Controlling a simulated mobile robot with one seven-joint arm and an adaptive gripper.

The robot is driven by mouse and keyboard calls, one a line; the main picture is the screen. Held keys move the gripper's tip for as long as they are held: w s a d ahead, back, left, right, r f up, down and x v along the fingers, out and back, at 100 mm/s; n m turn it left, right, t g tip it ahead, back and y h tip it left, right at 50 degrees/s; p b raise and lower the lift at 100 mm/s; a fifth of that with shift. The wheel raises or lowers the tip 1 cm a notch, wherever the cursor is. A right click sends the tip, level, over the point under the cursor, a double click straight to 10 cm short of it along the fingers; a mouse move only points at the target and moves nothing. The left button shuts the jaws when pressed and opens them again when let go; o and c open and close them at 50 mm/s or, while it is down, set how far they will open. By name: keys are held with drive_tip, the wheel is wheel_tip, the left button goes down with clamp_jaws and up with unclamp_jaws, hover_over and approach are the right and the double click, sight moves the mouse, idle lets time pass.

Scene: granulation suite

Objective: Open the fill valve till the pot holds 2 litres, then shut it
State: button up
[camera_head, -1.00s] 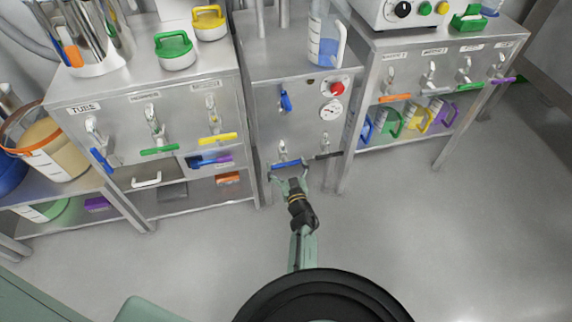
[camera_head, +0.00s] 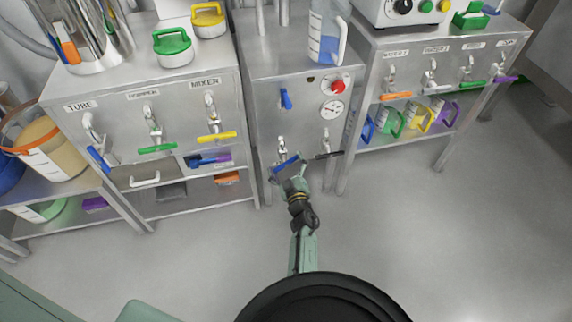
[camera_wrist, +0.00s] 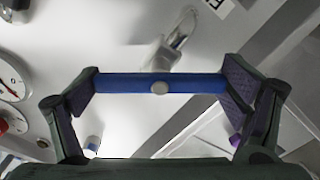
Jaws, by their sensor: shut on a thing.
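The blue valve handle (camera_head: 287,163) is low on the left of the middle cabinet's front, below a metal tap. It is tilted in the head view, its right end higher. My gripper (camera_head: 287,172) is at this handle. In the wrist view the blue bar (camera_wrist: 125,83) runs between my fingers (camera_wrist: 160,88), one at each end. A clear jug (camera_head: 328,42) with blue liquid and a white handle stands on the cabinet. I cannot tell whether it is the pot, and its level cannot be read.
A black handle (camera_head: 328,155) is close to the right of the blue one. Cabinets with coloured tap handles stand either side. The floor (camera_head: 400,240) in front is clear.

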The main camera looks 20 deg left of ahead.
sight(287, 162)
idle(0.4)
drive_tip(key=o, duration=0.9)
drive_tip(key=shift+r, duration=0.1)
drive_tip(key=r, duration=0.9)
drive_tip(key=shift+w+d+r, duration=0.3)
drive_tip(key=shift+d, duration=0.05)
drive_tip(key=shift+s+r, duration=0.1)
drive_tip(key=shift+r, duration=0.1)
drive_tip(key=shift+a, duration=0.1)
drive_tip(key=shift+s+a, duration=0.1)
drive_tip(key=shift+a, duration=0.05)
